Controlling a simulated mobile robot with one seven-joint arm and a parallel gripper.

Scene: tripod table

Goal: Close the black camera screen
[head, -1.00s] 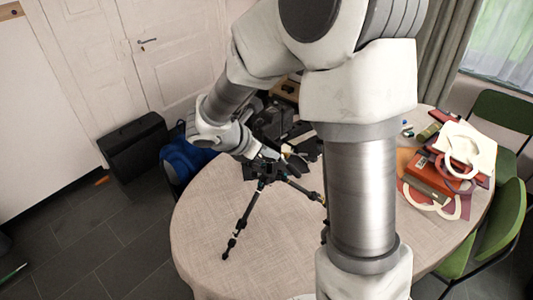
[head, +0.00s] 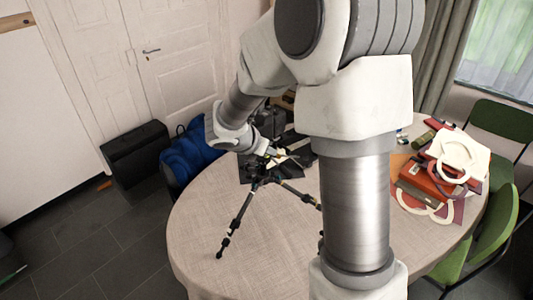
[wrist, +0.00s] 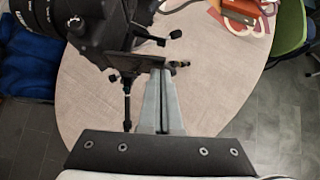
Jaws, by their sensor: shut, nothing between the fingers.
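The black camera (wrist: 100,28) sits at the top left of the wrist view with its lens pointing left. Its screen (wrist: 138,62) looks like a thin dark panel swung out from the body, seen almost edge-on. My gripper (wrist: 162,74) is shut and empty, its fingertips right at the screen's edge; I cannot tell if they touch it. In the head view my gripper (head: 284,157) is at the top of the black tripod (head: 238,218), which stands on the table.
The round table (head: 275,245) has a pale cloth and is clear at its front left. Red and white bags (head: 430,180) lie on its right side. Green chairs (head: 497,228) stand to the right. A blue backpack (head: 187,152) and a black case (head: 137,150) are on the floor at left.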

